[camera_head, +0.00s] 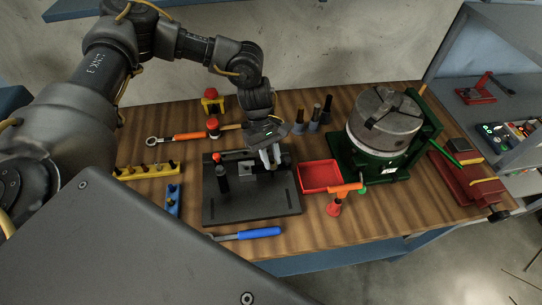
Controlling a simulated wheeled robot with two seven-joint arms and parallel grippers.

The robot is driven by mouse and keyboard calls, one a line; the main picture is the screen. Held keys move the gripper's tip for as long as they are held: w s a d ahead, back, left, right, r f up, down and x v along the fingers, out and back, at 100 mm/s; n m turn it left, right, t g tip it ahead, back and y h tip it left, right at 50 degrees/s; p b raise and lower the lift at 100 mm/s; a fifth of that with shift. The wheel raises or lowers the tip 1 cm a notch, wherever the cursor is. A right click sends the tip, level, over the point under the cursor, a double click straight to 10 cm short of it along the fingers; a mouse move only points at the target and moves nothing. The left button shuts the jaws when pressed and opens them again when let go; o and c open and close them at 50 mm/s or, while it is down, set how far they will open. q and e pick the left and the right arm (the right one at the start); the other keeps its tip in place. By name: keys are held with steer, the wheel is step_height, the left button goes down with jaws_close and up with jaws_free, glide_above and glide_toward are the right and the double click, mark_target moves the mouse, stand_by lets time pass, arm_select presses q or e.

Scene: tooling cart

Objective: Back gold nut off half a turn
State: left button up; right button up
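My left gripper (271,158) comes down over the back right part of a black fixture plate (250,208). Its two pale fingers point down, and the gap between them is too small to judge. I cannot make out the gold nut; it may be hidden behind or under the fingers. A small grey square block (247,169) sits on the plate just left of the fingers. A black post (222,178) with a red part (216,157) behind it stands at the plate's left. My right gripper is not in view.
A red tray (320,176) and an orange-handled tool (345,189) lie right of the plate. A green-based chuck (386,122) stands farther right. A blue-handled tool (258,233) lies in front. Dark holders (313,120) stand behind; a yellow rack (146,171) is left.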

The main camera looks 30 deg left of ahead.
arm_select(q)
jaws_close()
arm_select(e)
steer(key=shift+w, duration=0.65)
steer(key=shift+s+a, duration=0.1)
arm_select(q)
steer(key=shift+r, duration=0.1)
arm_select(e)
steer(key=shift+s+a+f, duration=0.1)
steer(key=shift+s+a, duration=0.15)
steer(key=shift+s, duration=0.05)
